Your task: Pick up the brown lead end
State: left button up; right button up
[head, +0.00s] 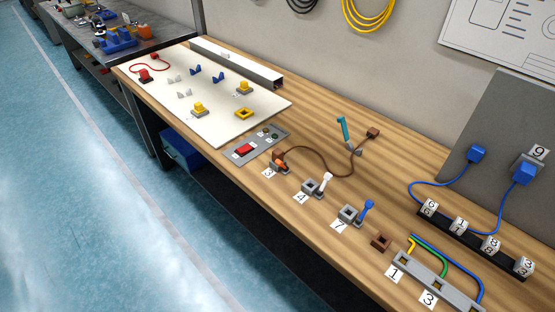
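A brown lead (315,160) lies curved on the wooden workbench (320,115). Its far end (373,132) is a small brown block near the back of the bench, right of a teal lever (343,128). Its near end (279,156) is at a brown block beside an orange lever (279,164) and a card marked 3; I cannot tell whether it is plugged in there. A brown open-topped square socket (381,241) sits further right on the bench. Neither of my grippers is in view.
A grey switch panel with a red rocker (245,150) and a white board (215,120) with small coloured parts lie left. Grey bases with a white lever (325,180) and a blue lever (367,208) stand right of the lead. Numbered cubes (458,226) and a grey connector strip (435,283) are at right.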

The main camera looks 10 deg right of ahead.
aim_at(278, 154)
jog(key=z, duration=1.2)
jog(key=i+j+z, duration=0.25)
jog(key=j, duration=0.6)
jog(key=j+z, duration=0.3)
jog(key=j, duration=0.5)
jog(key=k, duration=0.05)
